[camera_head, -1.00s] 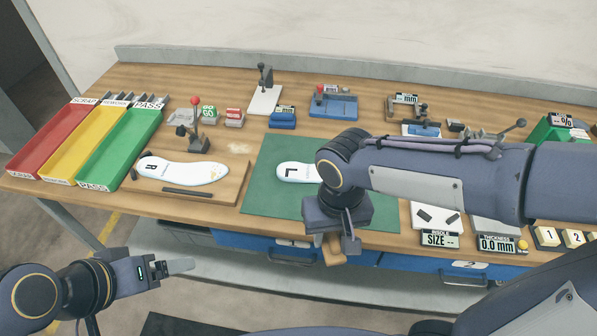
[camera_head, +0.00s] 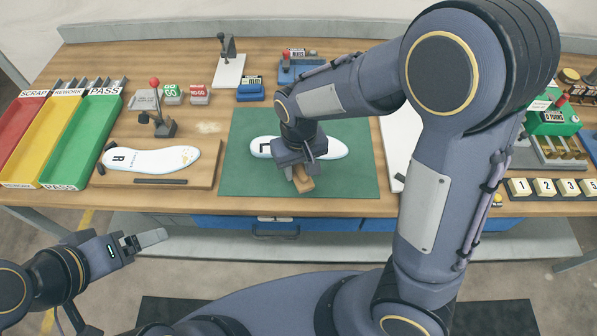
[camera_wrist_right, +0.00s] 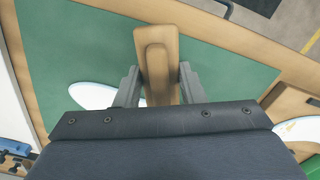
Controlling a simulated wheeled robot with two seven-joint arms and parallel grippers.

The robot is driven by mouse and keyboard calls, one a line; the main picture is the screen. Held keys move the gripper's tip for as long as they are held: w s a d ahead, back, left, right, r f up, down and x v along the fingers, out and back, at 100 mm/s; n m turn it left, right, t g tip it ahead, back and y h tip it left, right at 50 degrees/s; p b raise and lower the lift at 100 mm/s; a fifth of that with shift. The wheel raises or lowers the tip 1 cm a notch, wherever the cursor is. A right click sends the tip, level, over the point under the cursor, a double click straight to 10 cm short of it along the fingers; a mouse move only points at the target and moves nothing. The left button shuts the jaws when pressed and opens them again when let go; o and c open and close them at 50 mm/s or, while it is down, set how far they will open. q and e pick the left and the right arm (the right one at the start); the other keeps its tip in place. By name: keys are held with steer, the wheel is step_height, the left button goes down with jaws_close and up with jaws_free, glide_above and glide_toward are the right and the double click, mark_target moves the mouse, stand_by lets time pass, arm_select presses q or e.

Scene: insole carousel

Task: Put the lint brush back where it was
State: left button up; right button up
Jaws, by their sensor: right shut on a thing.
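The lint brush (camera_head: 303,184) has a tan wooden body and is in my right gripper (camera_head: 298,170), over the front half of the green mat. In the right wrist view the brush (camera_wrist_right: 156,55) sits between the two grey fingers of the right gripper (camera_wrist_right: 158,88), which are shut on it. I cannot tell whether the brush touches the mat. The left insole (camera_head: 333,148), white with an L, lies on the mat behind the gripper and is partly hidden by it. My left gripper (camera_head: 150,240) is off the table's front left; its finger gap is not clear.
The green mat (camera_head: 355,180) has bare room around the insole. The R insole (camera_head: 150,160) lies on a wooden board at left. Red, yellow and green trays (camera_head: 85,140) stand further left. My right arm hides much of the right side of the table.

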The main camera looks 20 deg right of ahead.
mark_target(299, 174)
steer(key=shift+w+f, duration=0.35)
steer(key=shift+f, duration=1.65)
steer(key=shift+f, duration=0.2)
steer(key=o, duration=0.9)
steer(key=shift+r, duration=0.15)
